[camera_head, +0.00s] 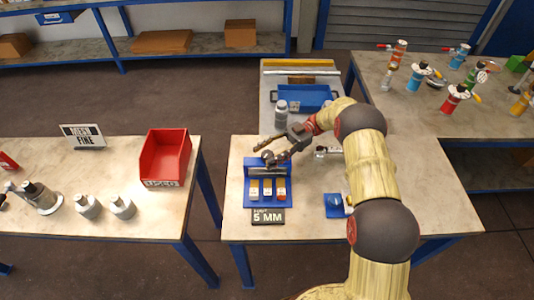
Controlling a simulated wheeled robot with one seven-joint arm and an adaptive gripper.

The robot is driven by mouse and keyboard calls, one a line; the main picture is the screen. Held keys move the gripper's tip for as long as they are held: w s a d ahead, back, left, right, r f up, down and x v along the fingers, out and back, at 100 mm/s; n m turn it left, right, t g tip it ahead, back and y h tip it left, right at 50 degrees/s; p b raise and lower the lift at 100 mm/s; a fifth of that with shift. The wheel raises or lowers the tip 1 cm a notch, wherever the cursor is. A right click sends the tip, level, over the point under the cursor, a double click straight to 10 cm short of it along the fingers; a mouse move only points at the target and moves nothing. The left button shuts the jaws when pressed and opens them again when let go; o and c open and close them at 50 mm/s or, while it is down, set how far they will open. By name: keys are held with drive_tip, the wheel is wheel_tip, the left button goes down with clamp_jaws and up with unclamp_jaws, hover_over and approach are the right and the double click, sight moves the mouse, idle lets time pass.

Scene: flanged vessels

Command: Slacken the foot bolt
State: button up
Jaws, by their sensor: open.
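My gripper (270,158) is open and hangs over the back of a small blue rack (248,198) on the middle table. A dark bar or handle lies across the back of the rack, just below my fingers; I cannot tell whether they touch it. The rack's front holds several pieces with tan, white and red faces. A metal fitting (325,152) lies right of my gripper, partly hidden by my arm. I cannot make out the foot bolt in this view.
A blue piece (334,206) sits beside my arm. Behind are a blue tray (308,97) and a grey bottle (281,113). A red bin (165,157), a "FINE" sign (83,136) and metal vessels (88,206) are on the left table. Coloured valve-like vessels (455,97) crowd the right table.

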drive_tip(key=shift+f+m+t+b, duration=0.15)
drive_tip(key=shift+m+t+b, duration=0.2)
drive_tip(key=shift+b, duration=0.25)
